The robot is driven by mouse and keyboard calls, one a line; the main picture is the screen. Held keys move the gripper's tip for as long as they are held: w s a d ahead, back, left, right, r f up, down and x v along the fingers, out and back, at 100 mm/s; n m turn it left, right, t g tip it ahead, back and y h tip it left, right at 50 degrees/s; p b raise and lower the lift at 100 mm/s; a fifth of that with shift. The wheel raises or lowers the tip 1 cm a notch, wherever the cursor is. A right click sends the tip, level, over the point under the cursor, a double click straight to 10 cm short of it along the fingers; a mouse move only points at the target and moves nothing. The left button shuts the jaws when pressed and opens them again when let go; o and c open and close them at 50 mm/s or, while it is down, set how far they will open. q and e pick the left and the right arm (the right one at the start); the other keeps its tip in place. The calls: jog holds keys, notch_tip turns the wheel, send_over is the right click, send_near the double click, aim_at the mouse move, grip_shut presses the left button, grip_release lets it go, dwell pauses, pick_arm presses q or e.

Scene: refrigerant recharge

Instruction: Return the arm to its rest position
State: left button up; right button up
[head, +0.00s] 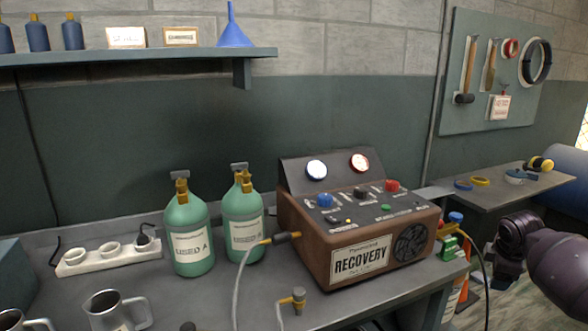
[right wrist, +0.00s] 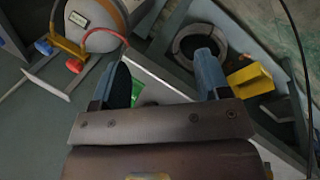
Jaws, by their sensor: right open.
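My right arm comes in at the right edge of the head view, with its dark gripper (head: 503,262) to the right of the recovery machine and apart from it. In the right wrist view its two blue-grey fingers (right wrist: 163,78) are spread wide with nothing held between them. The brown recovery machine (head: 318,235) stands on the grey bench (head: 190,305). Two green cylinders, USED A (head: 188,240) and a second one (head: 243,225), stand upright to its left. My left gripper is not in view.
A tank (right wrist: 100,18) with a yellow valve, red and blue knobs lies below the right gripper. A side table (head: 500,190) stands behind the arm. Metal mugs (head: 108,310) stand front left.

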jog(key=s+d+f+t+h, duration=0.1)
jog(key=s+f, duration=0.5)
jog(key=f, duration=0.2)
jog(key=s+a+f+m+t+y, duration=0.1)
jog(key=s+a+f+t, duration=0.3)
jog(key=s, duration=0.8)
jog(key=s+a+f+g, duration=0.15)
jog(key=s+f, duration=0.35)
jog(key=s, duration=0.7)
jog(key=s+a+r+t+y, duration=0.25)
jog(key=s+a, duration=0.45)
jog(key=s, duration=0.4)
jog(key=a+f+m+t, duration=0.1)
jog(key=a+f+m, duration=0.3)
jog(key=a+m, duration=0.8)
pick_arm(q)
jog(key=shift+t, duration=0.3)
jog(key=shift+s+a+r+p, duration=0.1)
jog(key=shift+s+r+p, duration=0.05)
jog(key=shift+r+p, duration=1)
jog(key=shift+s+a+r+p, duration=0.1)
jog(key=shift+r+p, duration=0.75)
jog(key=shift+p, duration=0.55)
pick_arm(e)
jog(key=shift+w+a+r+n+t, duration=0.2)
jog(key=shift+a+r+n, duration=0.4)
jog(key=shift+a+r, duration=0.3)
jog(key=shift+w+a+r+n+t, duration=0.15)
jog(key=shift+a+r+n, duration=0.5)
jog(key=shift+r, duration=0.35)
